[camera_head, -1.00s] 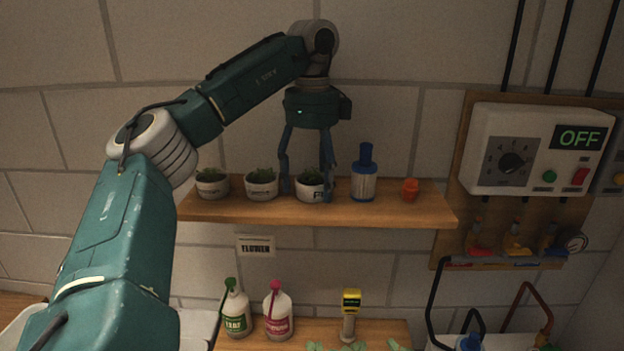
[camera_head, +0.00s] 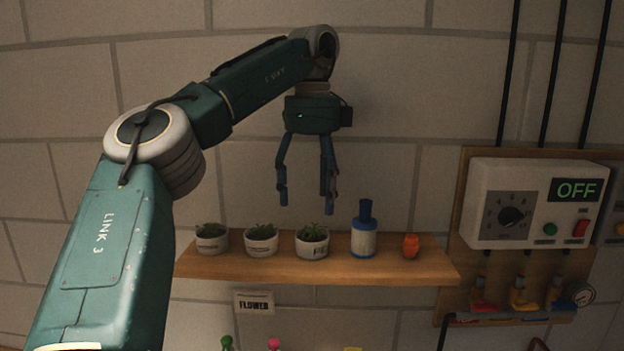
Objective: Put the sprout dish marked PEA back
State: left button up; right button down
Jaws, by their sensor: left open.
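Three small white dishes with green sprouts stand upright in a row on the wooden shelf (camera_head: 330,270). The right one (camera_head: 312,252) bears a dark label that begins with P; the rest of the label is too small to read. The middle dish (camera_head: 261,247) and the left dish (camera_head: 211,245) have labels that I cannot read. My left gripper (camera_head: 306,204) is open and empty, pointing down above the right dish, clear of it. My right gripper is not in view.
A blue and white bottle (camera_head: 363,238) and a small orange object (camera_head: 411,246) stand right of the dishes on the shelf. A control box (camera_head: 512,208) reading OFF hangs on the wall at right. A FLOWER sign (camera_head: 254,304) is below the shelf.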

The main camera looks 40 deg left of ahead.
pick_arm(q)
jog(key=shift+r, duration=1.55)
jog(key=shift+f, duration=0.1)
